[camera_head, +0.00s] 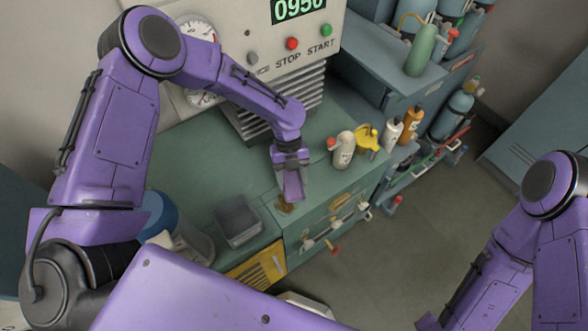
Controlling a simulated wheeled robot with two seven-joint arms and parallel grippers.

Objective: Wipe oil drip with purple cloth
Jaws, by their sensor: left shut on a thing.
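My left gripper (290,165) is above the front part of the green bench top, pointing down. It is shut on the purple cloth (292,187), which hangs below the fingers. The oil drip (286,207) is a small brown stain near the front edge of the bench, just below the cloth's lower end. I cannot tell whether the cloth touches the bench or partly covers the stain. My right arm comes in at the right and leaves at the bottom edge, and its gripper is out of view.
A grey tray (237,220) stands left of the stain. A white bottle (341,150), a yellow container (367,138) and other bottles stand to the right. The machine with a gauge and STOP/START buttons (292,43) rises behind. Valves and fittings (337,220) line the bench front.

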